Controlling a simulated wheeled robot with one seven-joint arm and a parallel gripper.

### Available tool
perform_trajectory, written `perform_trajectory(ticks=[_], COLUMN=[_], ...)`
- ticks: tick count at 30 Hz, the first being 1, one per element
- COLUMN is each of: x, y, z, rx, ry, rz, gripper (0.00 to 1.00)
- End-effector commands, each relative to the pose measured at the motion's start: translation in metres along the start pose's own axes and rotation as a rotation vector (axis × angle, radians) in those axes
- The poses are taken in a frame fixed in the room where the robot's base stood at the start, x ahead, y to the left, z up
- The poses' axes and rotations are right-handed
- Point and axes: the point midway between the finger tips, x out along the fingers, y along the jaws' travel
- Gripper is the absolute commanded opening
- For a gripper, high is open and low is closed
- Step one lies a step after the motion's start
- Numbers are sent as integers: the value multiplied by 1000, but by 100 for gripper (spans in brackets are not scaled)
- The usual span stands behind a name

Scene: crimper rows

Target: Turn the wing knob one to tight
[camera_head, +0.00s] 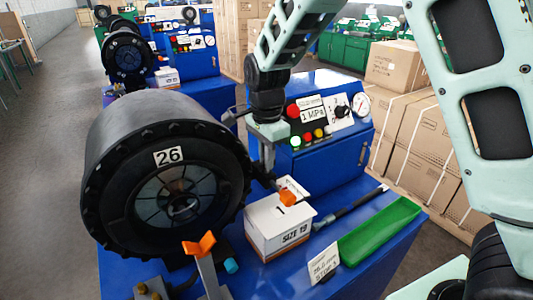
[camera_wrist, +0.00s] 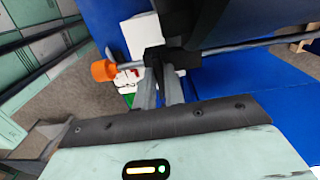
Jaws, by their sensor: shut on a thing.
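My gripper (camera_head: 268,172) reaches down between the big black crimper head (camera_head: 170,180) and the blue control cabinet. In the wrist view my gripper (camera_wrist: 163,88) is shut on a small black piece (camera_wrist: 160,56) on a thin metal rod (camera_wrist: 225,48); this seems to be the wing knob. Its wings are not clear, and the fingers partly hide it. An orange end piece (camera_wrist: 103,70) sits at the rod's left end. It also shows in the head view (camera_head: 290,195), above the white box. A separate orange wing-shaped piece (camera_head: 198,245) stands on a grey post in front.
The white SIZE 19 box (camera_head: 278,228) stands close below my gripper. A green tray (camera_head: 380,232), a dark tool (camera_head: 350,208) and a card (camera_head: 323,262) lie to the right on the blue bench. The control panel (camera_head: 325,115) is behind. Cartons stand at right.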

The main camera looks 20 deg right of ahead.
Motion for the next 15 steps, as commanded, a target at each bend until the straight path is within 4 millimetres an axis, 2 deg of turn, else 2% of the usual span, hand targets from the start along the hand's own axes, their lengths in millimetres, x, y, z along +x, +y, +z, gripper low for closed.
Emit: perform_trajectory(ticks=[15], x=[-2], y=[-2], z=[-2], rx=[50], ry=[1], rz=[-6], gripper=[0])
